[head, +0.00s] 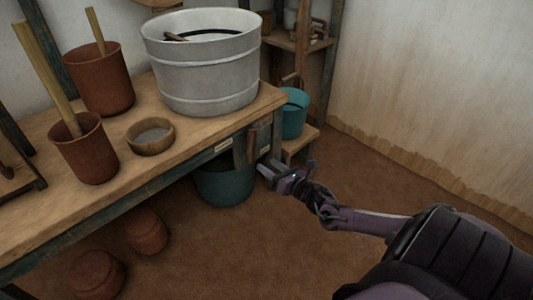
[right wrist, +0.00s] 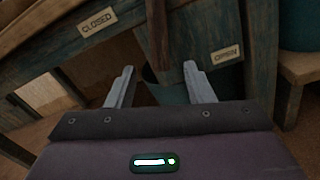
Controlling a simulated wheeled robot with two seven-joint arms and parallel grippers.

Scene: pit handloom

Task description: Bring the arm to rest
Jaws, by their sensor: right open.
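My right gripper (head: 270,172) reaches in from the right in the head view, in front of the bench's end. It is open. In the right wrist view its two fingers (right wrist: 158,72) stand wide apart with nothing held between them. A brown wooden lever (right wrist: 157,45) hangs beyond and between the fingertips. In the head view this lever (head: 252,145) is at the bench's front corner, close to the fingertips; I cannot tell whether they touch. A CLOSED label (right wrist: 97,22) is left of the lever and an OPEN label (right wrist: 227,54) right of it. My left gripper is out of view.
The wooden bench (head: 185,150) bears a large grey tub (head: 205,75), brown pots and a small bowl (head: 150,136). A teal bucket (head: 225,185) stands under the bench near my gripper. Another teal bucket (head: 293,118) is behind. The floor (head: 300,245) in front is clear.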

